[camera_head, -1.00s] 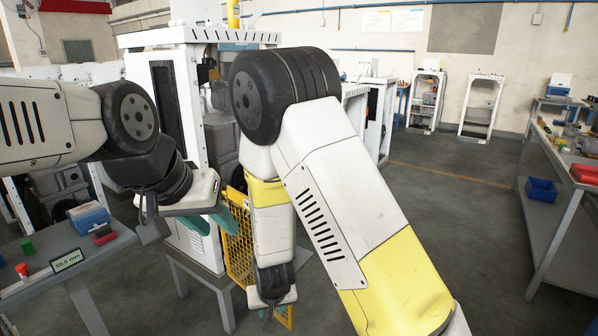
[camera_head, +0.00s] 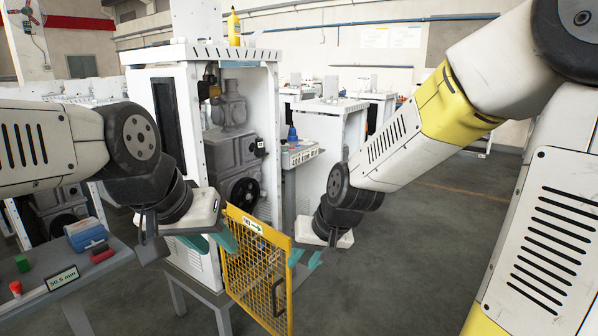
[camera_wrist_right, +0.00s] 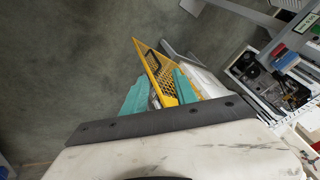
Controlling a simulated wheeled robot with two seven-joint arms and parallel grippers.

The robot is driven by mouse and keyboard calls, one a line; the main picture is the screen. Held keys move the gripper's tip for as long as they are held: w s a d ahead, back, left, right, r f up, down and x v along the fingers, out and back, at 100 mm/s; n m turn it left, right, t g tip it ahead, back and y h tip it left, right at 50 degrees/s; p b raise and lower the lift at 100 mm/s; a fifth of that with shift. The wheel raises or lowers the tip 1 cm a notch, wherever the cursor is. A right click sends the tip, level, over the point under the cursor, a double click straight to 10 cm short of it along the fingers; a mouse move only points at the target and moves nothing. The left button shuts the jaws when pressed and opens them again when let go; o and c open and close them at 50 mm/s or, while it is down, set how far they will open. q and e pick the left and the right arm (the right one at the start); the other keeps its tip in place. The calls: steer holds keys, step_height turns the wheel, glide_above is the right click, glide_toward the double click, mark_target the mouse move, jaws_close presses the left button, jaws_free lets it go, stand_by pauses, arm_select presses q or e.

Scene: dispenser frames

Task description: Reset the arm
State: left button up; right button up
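In the head view my left gripper (camera_head: 213,242) shows its teal fingers apart, with nothing seen between them. It hangs in front of the machine cabinet (camera_head: 180,56), left of the yellow mesh door (camera_head: 262,275). My right arm reaches in from the upper right. My right gripper (camera_head: 305,262) points down beside the door's right edge. In the right wrist view its teal fingers (camera_wrist_right: 158,90) are spread, and part of the yellow mesh door (camera_wrist_right: 152,62) shows in the gap between them. Whether the fingers touch the door cannot be told.
A grey table (camera_head: 85,285) at lower left holds a blue box (camera_head: 86,234), a red block (camera_head: 101,253), a green block (camera_head: 22,263) and a "50.5 mm" sign (camera_head: 62,278). A yellow bottle (camera_head: 234,28) stands on the cabinet. More white cabinets stand behind. Floor at centre right is clear.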

steer(key=s+d+r+t+h, duration=0.1)
steer(key=s+d+r, duration=1)
steer(key=d+r, duration=0.1)
steer(key=shift+d+m+t+h, duration=0.3)
steer(key=shift+d+m+t, duration=0.1)
steer(key=shift+d, duration=0.15)
steer(key=shift+r, duration=0.1)
